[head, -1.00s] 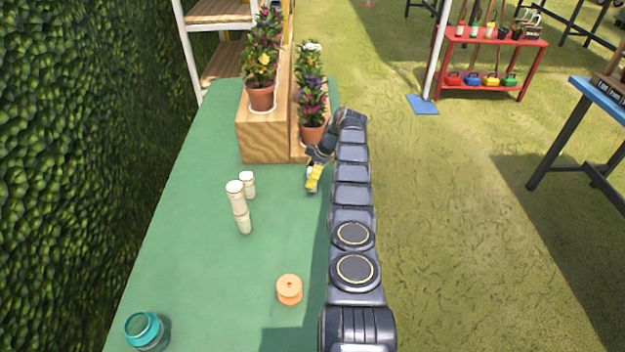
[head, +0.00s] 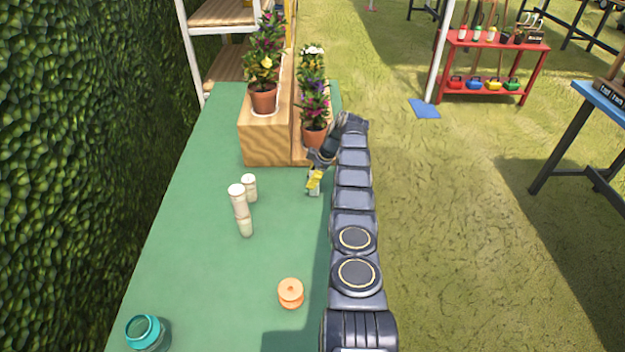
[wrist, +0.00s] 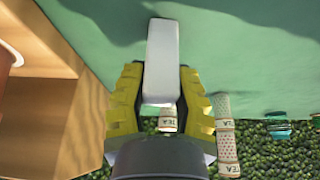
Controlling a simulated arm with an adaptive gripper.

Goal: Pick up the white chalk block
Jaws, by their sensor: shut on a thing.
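The white chalk block (wrist: 161,62) is a pale oblong between the two yellow and black fingers of my gripper (wrist: 160,88) in the wrist view. The gripper is shut on it, and the block sticks out beyond the fingertips. In the head view my gripper (head: 314,184) is over the right part of the green table (head: 200,270), just in front of the wooden planter step. The block is mostly hidden by the gripper there. I cannot tell whether the block touches the table.
White tea canisters (head: 240,208) stand left of the gripper. An orange spool (head: 291,293) and a teal jar (head: 146,331) are nearer the front. A wooden stepped stand (head: 270,140) holds potted flowers (head: 264,85) behind.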

